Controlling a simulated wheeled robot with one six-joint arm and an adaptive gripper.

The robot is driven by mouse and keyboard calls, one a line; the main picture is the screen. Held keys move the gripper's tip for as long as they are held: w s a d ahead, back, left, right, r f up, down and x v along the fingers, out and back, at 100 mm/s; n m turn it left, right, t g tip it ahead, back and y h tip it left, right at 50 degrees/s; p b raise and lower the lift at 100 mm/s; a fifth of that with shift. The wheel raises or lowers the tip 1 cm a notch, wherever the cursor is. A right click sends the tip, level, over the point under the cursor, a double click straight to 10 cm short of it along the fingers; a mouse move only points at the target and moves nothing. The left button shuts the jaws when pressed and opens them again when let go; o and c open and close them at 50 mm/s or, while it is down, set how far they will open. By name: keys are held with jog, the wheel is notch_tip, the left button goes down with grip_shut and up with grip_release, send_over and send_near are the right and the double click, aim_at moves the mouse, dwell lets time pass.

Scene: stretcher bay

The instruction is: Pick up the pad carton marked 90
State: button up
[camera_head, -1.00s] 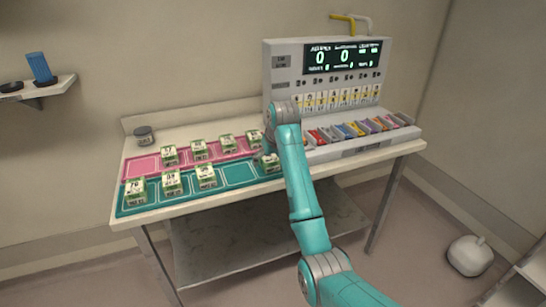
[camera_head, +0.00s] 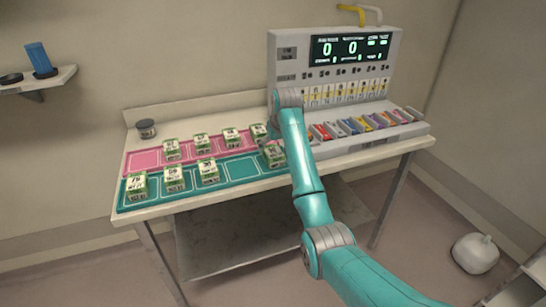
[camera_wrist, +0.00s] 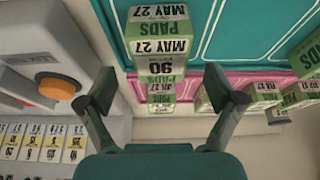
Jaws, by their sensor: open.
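The pad carton marked 90 (camera_wrist: 160,68) is white and green and reads upside down in the wrist view. It stands in the teal tray (camera_head: 237,171), at the right end of its row; in the head view this carton (camera_head: 274,154) is beside my arm, partly hidden. My gripper (camera_wrist: 160,92) is open and empty. Its two fingers lie left and right of the carton's line in the wrist view, with the carton ahead of them. I cannot tell how far apart they are. The gripper is not clearly visible in the head view.
Another carton (camera_wrist: 160,98) stands behind the 90 one, in the pink tray (camera_head: 143,159). Several more cartons (camera_head: 208,171) stand left along both trays. A grey console (camera_head: 290,55) with an orange button (camera_wrist: 57,86) stands to the right. The teal slot left of the 90 carton is empty.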

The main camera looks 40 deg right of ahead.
aim_at(273, 151)
jog(key=shift+x, duration=1.65)
jog(key=c, duration=1.4)
jog(key=shift+r, duration=0.1)
